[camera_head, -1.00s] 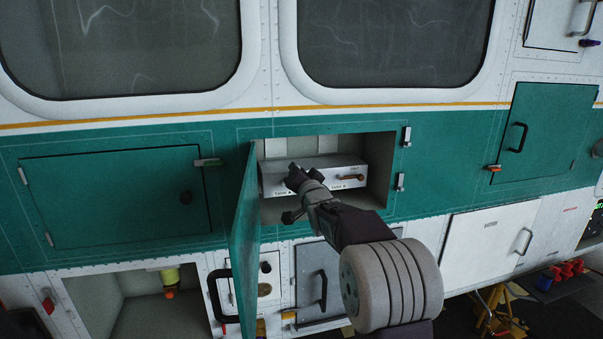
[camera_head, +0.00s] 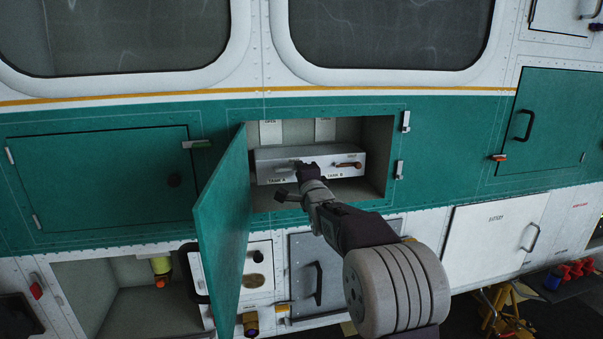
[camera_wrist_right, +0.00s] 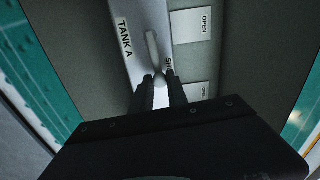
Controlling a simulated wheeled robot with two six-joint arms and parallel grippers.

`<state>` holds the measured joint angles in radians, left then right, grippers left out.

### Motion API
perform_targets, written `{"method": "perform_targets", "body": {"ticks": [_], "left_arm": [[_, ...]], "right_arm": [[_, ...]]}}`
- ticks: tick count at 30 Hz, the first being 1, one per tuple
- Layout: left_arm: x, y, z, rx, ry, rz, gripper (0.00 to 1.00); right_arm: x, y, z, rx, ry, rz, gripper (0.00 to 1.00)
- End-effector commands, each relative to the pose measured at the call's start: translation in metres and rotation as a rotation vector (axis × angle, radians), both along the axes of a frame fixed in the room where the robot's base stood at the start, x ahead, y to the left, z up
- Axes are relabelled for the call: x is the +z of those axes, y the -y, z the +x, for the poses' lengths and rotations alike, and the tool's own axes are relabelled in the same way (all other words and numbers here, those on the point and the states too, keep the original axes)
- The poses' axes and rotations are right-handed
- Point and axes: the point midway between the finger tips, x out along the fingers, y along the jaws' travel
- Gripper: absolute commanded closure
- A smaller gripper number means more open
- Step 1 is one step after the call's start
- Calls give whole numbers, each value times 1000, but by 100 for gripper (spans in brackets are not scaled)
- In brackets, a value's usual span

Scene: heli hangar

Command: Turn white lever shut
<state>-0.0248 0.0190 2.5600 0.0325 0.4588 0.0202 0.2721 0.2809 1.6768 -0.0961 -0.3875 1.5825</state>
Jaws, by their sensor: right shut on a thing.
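A grey panel box (camera_head: 272,155) sits inside an open compartment in the green side band. It carries "TANK A" (camera_wrist_right: 123,40) and "TANK B" labels. The pale lever (camera_wrist_right: 152,47) on the Tank A side shows in the right wrist view, running up from between my fingertips. My right gripper (camera_wrist_right: 158,84) is shut on this lever's near end. In the head view the right gripper (camera_head: 308,168) is in front of the box and hides most of the lever. My left gripper is in neither view.
The compartment's green door (camera_head: 222,215) stands open on the left, close to my right arm. Latches (camera_head: 398,169) are on the compartment's right edge. White tags marked "OPEN" (camera_wrist_right: 191,25) are on the back wall. A closed green hatch (camera_head: 540,130) is at right.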

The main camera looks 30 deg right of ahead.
Motion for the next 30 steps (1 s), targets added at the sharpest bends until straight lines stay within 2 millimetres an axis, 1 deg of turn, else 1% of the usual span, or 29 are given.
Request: {"method": "perform_targets", "body": {"ticks": [1, 9, 23, 24, 26, 30], "left_arm": [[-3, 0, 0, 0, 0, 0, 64], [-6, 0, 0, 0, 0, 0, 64], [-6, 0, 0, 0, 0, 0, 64], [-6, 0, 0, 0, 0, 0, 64], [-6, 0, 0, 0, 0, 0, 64], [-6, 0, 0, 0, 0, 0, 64]], "right_arm": [[-3, 0, 0, 0, 4, 17, 100], [-5, -1, 0, 0, 20, 80, 100], [-6, -1, 0, 0, 21, 92, 100], [-6, -1, 0, 0, 21, 92, 75], [-6, -1, 0, 0, 21, 91, 59], [-6, -1, 0, 0, 22, 90, 59]]}}
